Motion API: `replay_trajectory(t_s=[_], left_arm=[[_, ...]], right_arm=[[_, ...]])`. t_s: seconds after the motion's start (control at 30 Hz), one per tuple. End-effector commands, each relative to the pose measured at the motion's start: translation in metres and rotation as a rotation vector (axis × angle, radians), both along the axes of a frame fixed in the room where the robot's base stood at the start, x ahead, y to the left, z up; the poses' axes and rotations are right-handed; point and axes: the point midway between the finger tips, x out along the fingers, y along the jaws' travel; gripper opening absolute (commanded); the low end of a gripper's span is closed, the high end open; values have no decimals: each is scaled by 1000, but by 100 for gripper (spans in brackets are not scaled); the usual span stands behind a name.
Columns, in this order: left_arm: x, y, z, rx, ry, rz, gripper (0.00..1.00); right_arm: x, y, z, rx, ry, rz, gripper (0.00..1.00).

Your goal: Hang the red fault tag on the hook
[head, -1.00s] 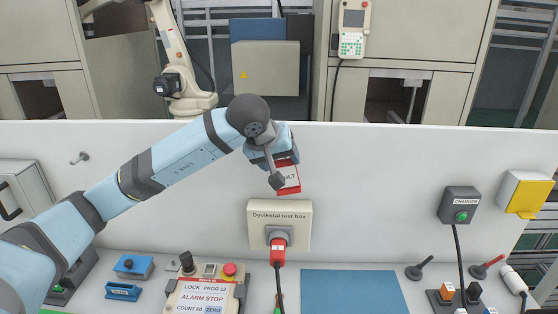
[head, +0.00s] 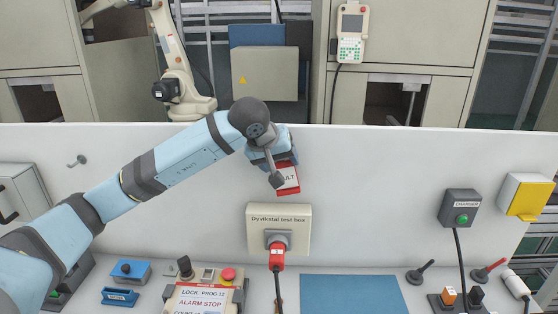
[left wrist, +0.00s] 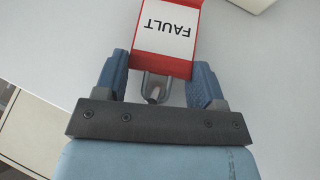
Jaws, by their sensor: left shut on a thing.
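The red fault tag (head: 288,181) has a white face reading FAULT. It hangs upright below my left gripper (head: 277,162), in front of the white panel and above the test box. In the left wrist view my left gripper (left wrist: 158,82) is shut on the tag at its top end; the tag (left wrist: 167,30) extends away from the fingers. A grey metal piece with a short peg shows between the fingers; I cannot tell whether it is the tag's loop or a hook. A metal hook-like peg (head: 77,160) stands on the panel's left part, far from the tag. My right gripper is out of view.
The test box (head: 300,213) with a red plug (head: 276,258) is below the tag. A charger (head: 461,207) and a yellow-fronted box (head: 527,196) are on the panel's right. A blue mat (head: 352,294) and a control box (head: 205,295) are on the bench. The panel between tag and charger is clear.

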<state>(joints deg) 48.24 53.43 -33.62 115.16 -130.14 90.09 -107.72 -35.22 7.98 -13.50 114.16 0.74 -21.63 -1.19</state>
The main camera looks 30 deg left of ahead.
Motion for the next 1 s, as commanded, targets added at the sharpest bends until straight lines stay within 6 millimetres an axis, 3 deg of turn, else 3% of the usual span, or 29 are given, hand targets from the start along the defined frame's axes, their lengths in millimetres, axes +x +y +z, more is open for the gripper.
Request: replay_trajectory(t_s=[0.27, 0.3, 0.4, 0.77, 1.0], left_arm=[[0, 0, 0, 0, 0, 0, 24], [0, 0, 0, 0, 0, 0, 68], [0, 0, 0, 0, 0, 0, 91], [-2, 0, 3, 1, -2, 1, 93], [-26, 1, 36, 2, -7, 0, 93]], right_arm=[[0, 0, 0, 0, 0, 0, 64], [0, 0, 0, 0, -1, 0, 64], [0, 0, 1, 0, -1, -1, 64], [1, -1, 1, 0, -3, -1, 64], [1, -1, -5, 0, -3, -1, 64]])
